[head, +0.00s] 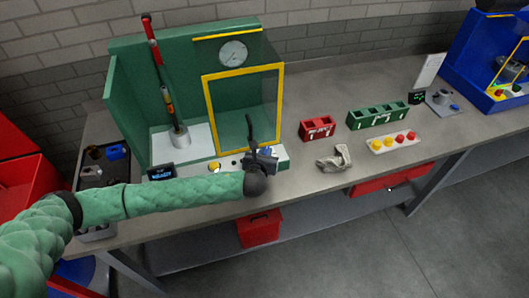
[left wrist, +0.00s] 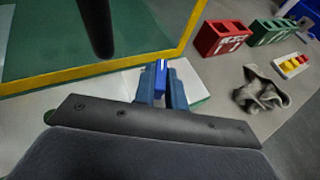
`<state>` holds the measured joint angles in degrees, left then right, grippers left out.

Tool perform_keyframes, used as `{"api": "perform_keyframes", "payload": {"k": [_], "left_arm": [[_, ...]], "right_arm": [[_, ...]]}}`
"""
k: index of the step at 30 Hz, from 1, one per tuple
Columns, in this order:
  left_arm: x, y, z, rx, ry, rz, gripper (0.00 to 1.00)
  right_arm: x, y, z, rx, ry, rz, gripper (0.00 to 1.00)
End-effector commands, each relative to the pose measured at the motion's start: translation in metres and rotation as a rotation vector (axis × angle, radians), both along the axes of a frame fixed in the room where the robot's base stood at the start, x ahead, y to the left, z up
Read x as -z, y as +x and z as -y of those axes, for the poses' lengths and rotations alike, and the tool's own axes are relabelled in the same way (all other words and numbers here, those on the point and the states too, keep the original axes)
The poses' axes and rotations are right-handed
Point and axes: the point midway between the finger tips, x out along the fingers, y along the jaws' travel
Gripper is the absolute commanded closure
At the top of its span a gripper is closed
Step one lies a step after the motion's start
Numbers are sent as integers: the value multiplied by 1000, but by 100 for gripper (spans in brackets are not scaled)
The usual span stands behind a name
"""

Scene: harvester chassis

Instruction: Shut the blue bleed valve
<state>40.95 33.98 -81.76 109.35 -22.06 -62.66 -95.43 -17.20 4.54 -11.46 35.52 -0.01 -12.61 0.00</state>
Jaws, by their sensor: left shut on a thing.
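The blue bleed valve (left wrist: 161,76) shows as a narrow blue piece between my left fingertips in the left wrist view. My left gripper (head: 265,156) is shut on it at the right front of the green test stand's base; in the left wrist view the gripper (left wrist: 161,88) has one finger on each side. In the head view the gripper mostly hides the valve. The green stand (head: 123,88) has a yellow-framed clear panel (head: 243,106) and a round gauge (head: 233,53). My right gripper is not in view.
A dark upright rod (head: 250,130) stands close to the gripper. On the bench (head: 300,183) to the right are a red block (head: 317,129), a green block (head: 377,116), a grey cloth (head: 334,159) and a white strip with red and yellow knobs (head: 393,142). A small display (head: 161,172) sits left.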

Motion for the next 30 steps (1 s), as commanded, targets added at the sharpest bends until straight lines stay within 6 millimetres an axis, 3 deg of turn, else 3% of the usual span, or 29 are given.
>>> {"api": "perform_keyframes", "payload": {"k": [15,30], "left_arm": [[1,0,7,-410,-1,-3,100],[0,1,7,-538,1,1,100]], "right_arm": [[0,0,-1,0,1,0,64],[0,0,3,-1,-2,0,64]]}}
